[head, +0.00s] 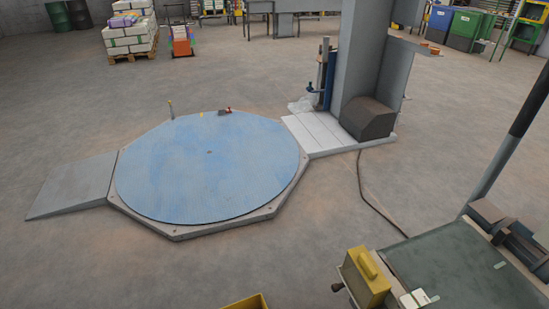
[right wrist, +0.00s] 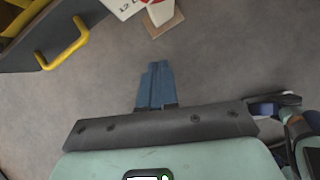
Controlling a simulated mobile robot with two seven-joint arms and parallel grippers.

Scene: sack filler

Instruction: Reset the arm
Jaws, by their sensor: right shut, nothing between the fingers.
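My right gripper (right wrist: 156,68) shows in the right wrist view. Its two blue fingers lie together, shut with nothing between them, above bare grey floor. Neither of my grippers shows in the head view, and my left gripper is not in any view. My right arm is also out of the head view, so its full pose is hidden.
A round blue turntable (head: 208,170) with a grey ramp (head: 75,185) lies on the floor, a grey column (head: 360,50) behind it. A green-topped bench (head: 455,265) with a yellow box stands front right. A yellow handle (right wrist: 65,50) is near my right gripper.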

